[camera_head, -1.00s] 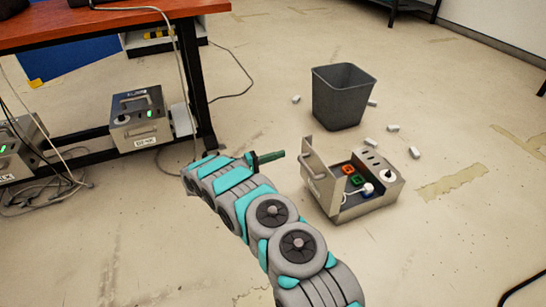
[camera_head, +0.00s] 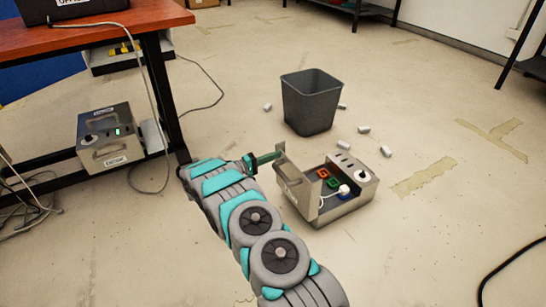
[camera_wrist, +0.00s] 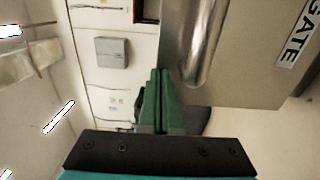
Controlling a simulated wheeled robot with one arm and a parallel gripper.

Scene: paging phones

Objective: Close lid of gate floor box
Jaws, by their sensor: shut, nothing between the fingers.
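The grey metal gate floor box (camera_head: 345,203) sits on the floor right of my arm. Its lid (camera_head: 297,190) stands raised, roughly upright, on the box's left side. Coloured sockets and a white plug with a cable show inside the box. In the wrist view the lid (camera_wrist: 255,75) fills the upper right, with a GATE label and a metal handle (camera_wrist: 205,40). My gripper (camera_head: 280,154) has its green fingers shut and empty, at the lid's upper edge. In the wrist view the fingertips (camera_wrist: 160,75) are just left of the handle; I cannot tell whether they touch the lid.
A dark grey bin (camera_head: 311,103) stands behind the box, with several small white pieces scattered around it. A red-topped table (camera_head: 100,25) is at the left, with another metal box (camera_head: 110,137) and cables below. A black cable (camera_head: 505,270) lies at lower right. Floor right of the box is clear.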

